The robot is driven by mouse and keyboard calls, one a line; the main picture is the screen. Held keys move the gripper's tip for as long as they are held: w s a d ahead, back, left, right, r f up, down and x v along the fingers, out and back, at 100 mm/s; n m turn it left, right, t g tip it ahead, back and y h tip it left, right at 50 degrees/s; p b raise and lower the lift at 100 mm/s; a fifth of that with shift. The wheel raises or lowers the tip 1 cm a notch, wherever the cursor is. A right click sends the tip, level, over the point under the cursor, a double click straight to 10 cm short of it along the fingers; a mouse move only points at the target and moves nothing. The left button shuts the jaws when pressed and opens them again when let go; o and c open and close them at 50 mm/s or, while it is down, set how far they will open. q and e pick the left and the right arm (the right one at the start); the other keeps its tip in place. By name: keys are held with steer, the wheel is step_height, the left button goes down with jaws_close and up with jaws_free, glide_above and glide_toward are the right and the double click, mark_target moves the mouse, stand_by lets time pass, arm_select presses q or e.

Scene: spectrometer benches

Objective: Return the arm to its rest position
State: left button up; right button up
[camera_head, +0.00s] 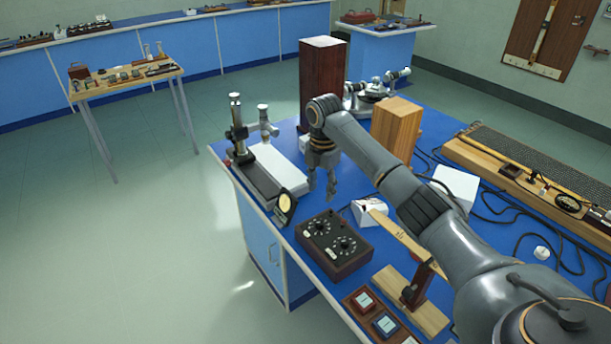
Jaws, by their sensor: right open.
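My right arm comes in from the lower right and reaches over the blue bench top (284,241). Its gripper (321,193) hangs downward above the bench, its fingers apart with nothing seen between them. It is behind a dark box with two dials (334,243) and right of a small round-faced meter (286,204). My left gripper is not in view.
A tall dark wooden block (322,80) and a light wooden block (396,126) stand close behind the arm. A microscope-like stand (237,128) is at the left edge. A small white box (369,210) lies beside the arm. Open floor (130,240) lies left.

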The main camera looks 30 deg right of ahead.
steer(key=s+a+f+m+t, duration=0.1)
steer(key=s+a+f+m, duration=0.5)
steer(key=s+a+f, duration=0.95)
steer(key=s+a+r+m+t, duration=0.1)
steer(key=s+r+m, duration=0.1)
steer(key=s+m, duration=0.6)
steer(key=s+a+r+m+t, duration=0.15)
steer(key=s+m, duration=0.35)
steer(key=s, duration=0.6)
step_height(320, 180, down, 25)
steer(key=s+g, duration=0.1)
steer(key=s+d+f+g+b, duration=0.1)
steer(key=s+d+f, duration=0.2)
steer(key=s+f, duration=1.4)
steer(key=shift+s+d+f+n, duration=0.15)
steer(key=shift+s+f+n, duration=0.15)
steer(key=shift+f, duration=0.55)
